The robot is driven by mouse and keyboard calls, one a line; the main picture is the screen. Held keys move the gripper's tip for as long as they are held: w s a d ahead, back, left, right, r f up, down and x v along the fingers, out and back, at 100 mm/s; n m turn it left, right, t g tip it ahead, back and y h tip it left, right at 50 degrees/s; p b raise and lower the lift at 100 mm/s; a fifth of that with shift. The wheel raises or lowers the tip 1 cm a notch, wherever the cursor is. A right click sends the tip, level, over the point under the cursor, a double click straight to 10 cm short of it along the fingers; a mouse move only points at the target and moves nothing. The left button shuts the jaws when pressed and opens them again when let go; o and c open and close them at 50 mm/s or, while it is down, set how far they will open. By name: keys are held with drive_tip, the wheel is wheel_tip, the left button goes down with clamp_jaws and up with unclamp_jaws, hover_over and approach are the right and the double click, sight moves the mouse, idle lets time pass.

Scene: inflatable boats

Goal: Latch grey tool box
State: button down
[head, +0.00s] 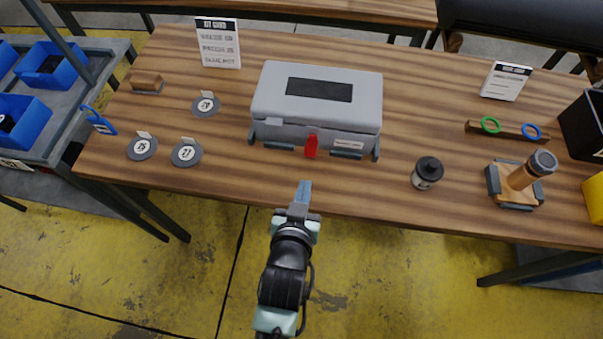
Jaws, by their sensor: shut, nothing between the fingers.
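The grey tool box (268,98) stands on the wooden table with its lid down and a dark panel on top. A red latch (311,146) hangs at the middle of its front face, between two dark clips. Whether the latch is fastened cannot be made out. My gripper (304,187) is shut and empty. It shows just below the latch in the picture, apart from the box, around the table's front edge.
Round numbered discs (187,152) lie left of the box. A dark-capped jar (427,173) and a wooden stand with a cylinder (520,182) are to the right. Signs (218,43) stand behind. The table front (250,188) before the box is clear.

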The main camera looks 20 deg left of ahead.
sight(311, 147)
drive_tip(key=w+f+b, duration=0.2)
drive_tip(key=w+a+f+b, duration=0.1)
drive_tip(key=w+f+b, duration=0.1)
drive_tip(key=f+b, duration=0.1)
drive_tip(key=shift+w+a+b, duration=0.1)
drive_tip(key=shift+a+b, duration=0.1)
drive_tip(key=shift+b, duration=0.1)
drive_tip(key=shift+w+a+r, duration=0.1)
drive_tip(key=shift+w+a, duration=0.05)
drive_tip(key=shift+w, duration=0.35)
drive_tip(key=shift+w+a+r, duration=0.1)
drive_tip(key=shift+w+a, duration=0.05)
drive_tip(key=shift+w, duration=0.35)
drive_tip(key=shift+w+a, duration=0.25)
drive_tip(key=shift+w, duration=0.5)
drive_tip(key=shift+r, duration=0.15)
